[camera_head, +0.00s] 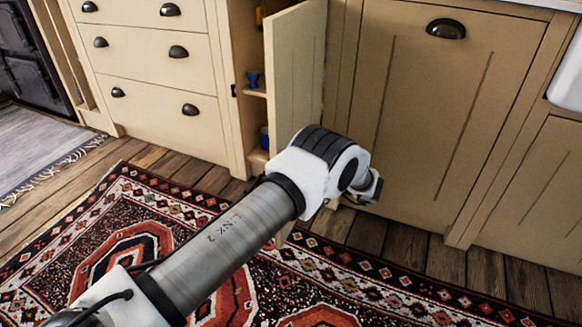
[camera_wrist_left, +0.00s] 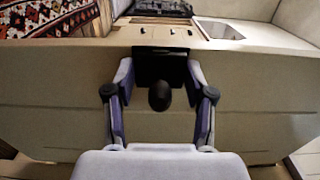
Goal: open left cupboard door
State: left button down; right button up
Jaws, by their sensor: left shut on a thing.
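The cupboard door (camera_head: 297,70), a cream panel, stands swung out from the cabinet front in the head view, with the shelves inside showing to its left. In the left wrist view a beige panel (camera_wrist_left: 60,100) fills the middle, with a dark handle (camera_wrist_left: 159,97) on it. My left gripper (camera_wrist_left: 160,70) has its fingers on both sides of the dark handle and is shut on it. My right gripper is in neither view.
Drawers with dark cup pulls (camera_head: 178,52) stand left of the opening. A closed cupboard front (camera_head: 420,100) stands to the right. Blue items (camera_head: 253,79) are on the inner shelves. A patterned red rug (camera_head: 90,225) covers the wooden floor in front.

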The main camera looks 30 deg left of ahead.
pick_arm(q)
jog(key=shift+c, duration=2)
grip_release()
jog(key=w+d, duration=0.2)
jog(key=d, duration=0.9)
jog(key=shift+w+d, duration=0.2)
jog(key=shift+d, duration=0.15)
jog(key=shift+a, duration=0.1)
